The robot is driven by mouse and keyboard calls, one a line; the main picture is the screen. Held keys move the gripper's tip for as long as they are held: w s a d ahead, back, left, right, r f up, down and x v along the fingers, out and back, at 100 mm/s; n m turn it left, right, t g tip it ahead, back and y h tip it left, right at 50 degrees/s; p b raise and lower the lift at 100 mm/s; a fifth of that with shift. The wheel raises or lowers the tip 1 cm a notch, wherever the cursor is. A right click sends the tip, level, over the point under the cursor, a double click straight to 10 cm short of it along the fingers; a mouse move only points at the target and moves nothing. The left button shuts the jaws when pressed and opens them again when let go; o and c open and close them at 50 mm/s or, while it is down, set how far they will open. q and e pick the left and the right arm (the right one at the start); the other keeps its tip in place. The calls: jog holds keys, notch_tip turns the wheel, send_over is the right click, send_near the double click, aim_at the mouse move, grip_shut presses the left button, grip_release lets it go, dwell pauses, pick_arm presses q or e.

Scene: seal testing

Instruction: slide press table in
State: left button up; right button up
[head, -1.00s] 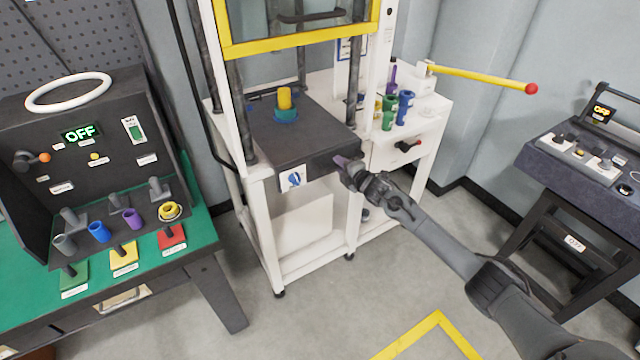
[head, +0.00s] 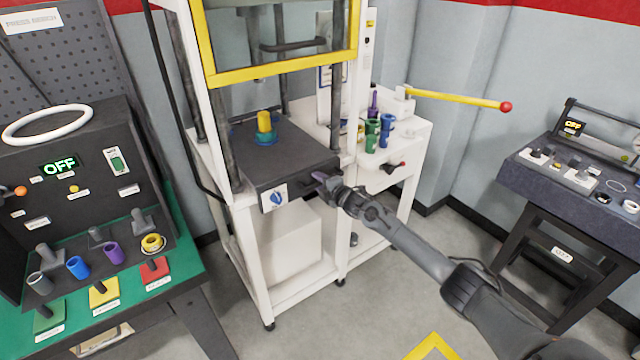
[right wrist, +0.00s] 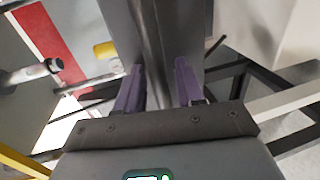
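The press table (head: 290,150) is a dark grey slab inside the white press frame (head: 250,270). Its front stands out a little past the front posts, with a blue-and-white label (head: 274,197) on its front face. A yellow cylinder on a teal base (head: 264,128) stands on the table. My right gripper (head: 322,182) is at the right part of the table's front face and seems to touch it. In the right wrist view its purple fingers (right wrist: 160,88) stand apart with a dark grey surface between or just beyond them. Exact contact is hidden. My left gripper is not in view.
A yellow-framed guard (head: 280,72) is raised above the table. To the right are colored cylinders (head: 380,132) on a white cabinet and a yellow lever with a red knob (head: 460,98). A green bench with a control panel (head: 75,170) stands left. Floor in front is clear.

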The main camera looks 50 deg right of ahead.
jog(key=shift+s, duration=0.15)
jog(key=shift+s+a+r, duration=0.1)
jog(key=shift+s+r, duration=0.05)
jog(key=shift+s, duration=0.25)
jog(key=p+v, duration=0.3)
jog(key=v, duration=0.6)
jog(key=shift+s, duration=0.3)
jog(key=shift+a, duration=0.1)
dwell(0.3)
dwell(0.5)
